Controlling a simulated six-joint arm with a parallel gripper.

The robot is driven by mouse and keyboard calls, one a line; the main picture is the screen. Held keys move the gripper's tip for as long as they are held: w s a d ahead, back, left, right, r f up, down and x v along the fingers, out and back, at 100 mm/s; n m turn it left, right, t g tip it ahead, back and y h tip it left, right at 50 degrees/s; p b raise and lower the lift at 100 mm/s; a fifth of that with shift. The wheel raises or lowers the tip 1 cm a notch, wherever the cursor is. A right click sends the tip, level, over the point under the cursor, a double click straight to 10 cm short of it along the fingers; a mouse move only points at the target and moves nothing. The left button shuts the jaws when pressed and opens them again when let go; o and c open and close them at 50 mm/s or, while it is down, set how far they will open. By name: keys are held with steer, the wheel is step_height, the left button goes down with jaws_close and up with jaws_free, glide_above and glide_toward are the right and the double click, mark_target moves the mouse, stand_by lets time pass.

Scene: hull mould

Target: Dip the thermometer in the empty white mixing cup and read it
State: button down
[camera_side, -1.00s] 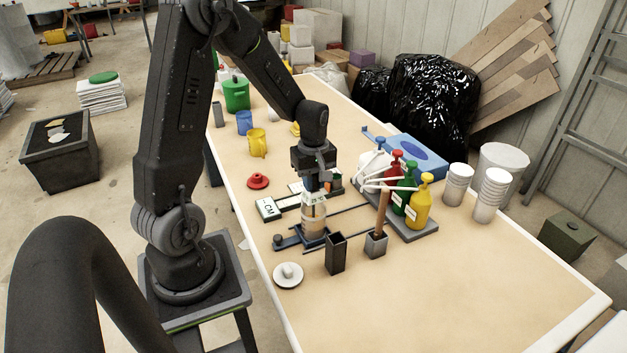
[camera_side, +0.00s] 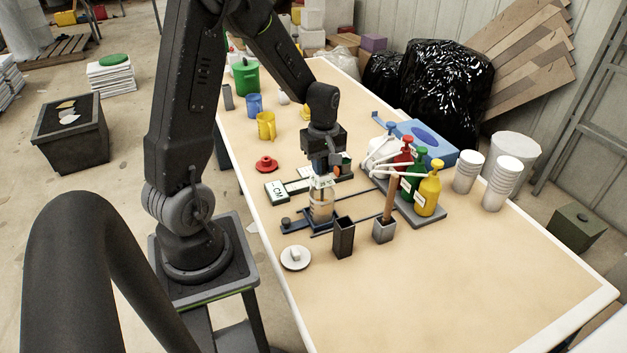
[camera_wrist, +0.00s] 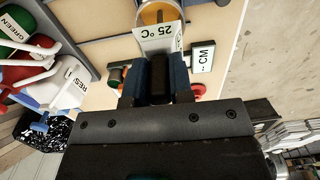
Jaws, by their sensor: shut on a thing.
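My gripper (camera_side: 323,166) is shut on the thermometer, upright above a translucent cup with beige contents (camera_side: 321,207). The thermometer's white display (camera_side: 321,182) sits at the cup's top; its lower part seems to go down into the cup, but I cannot tell how deep. In the wrist view, my gripper (camera_wrist: 157,78) holds the thermometer's dark body, and its display (camera_wrist: 159,38) reads 25 °C, upside down. The amber-looking round cup (camera_wrist: 158,12) shows just beyond it. White cups stand in two stacks (camera_side: 467,172) at the right of the table.
A dark open box (camera_side: 343,238) and a grey holder with a wooden stick (camera_side: 384,230) stand close right of the cup. Pump bottles (camera_side: 428,190) stand behind. A "-- CM" gauge (camera_side: 277,191) lies left. The front right table (camera_side: 480,280) is clear.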

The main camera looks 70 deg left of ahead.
steer(key=shift+r, duration=4.75)
